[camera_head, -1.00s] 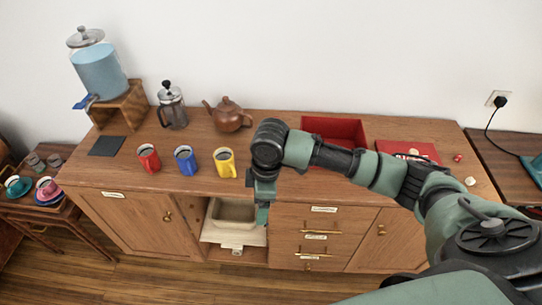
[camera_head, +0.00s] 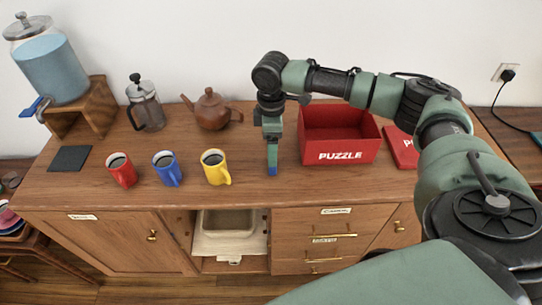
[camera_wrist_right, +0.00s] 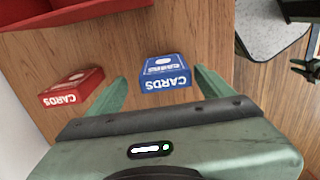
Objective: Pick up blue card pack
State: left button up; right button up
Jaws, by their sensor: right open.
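The blue card pack (camera_wrist_right: 165,73) lies on the wooden top in the right wrist view, between the two green fingers of my right gripper (camera_wrist_right: 160,78). The fingers are open, one on each side of the pack, and I see gaps between them and it. In the head view my right gripper (camera_head: 271,160) points down at the counter, left of the red puzzle box. A small blue patch (camera_head: 272,171) shows at its fingertips, probably the pack, mostly hidden. My left gripper is not in view.
A red card pack (camera_wrist_right: 72,89) lies left of the blue one in the wrist view. The red puzzle box (camera_head: 345,151) stands right of my gripper. The yellow mug (camera_head: 214,167), blue mug (camera_head: 167,169) and red mug (camera_head: 121,171) stand to the left; a brown teapot (camera_head: 211,112) is behind.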

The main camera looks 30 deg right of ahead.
jog(key=f, duration=0.3)
jog(key=f+p, duration=0.1)
jog(key=shift+s+a+f, duration=0.1)
jog(key=shift+s+f, duration=0.2)
jog(key=shift+s, duration=0.1)
jog(key=shift+f, duration=0.3)
jog(key=c, duration=1.3)
jog(key=shift+c, duration=1.1)
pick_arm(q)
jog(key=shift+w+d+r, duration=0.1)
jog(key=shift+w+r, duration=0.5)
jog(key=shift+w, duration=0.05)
pick_arm(e)
jog(key=shift+r, duration=0.15)
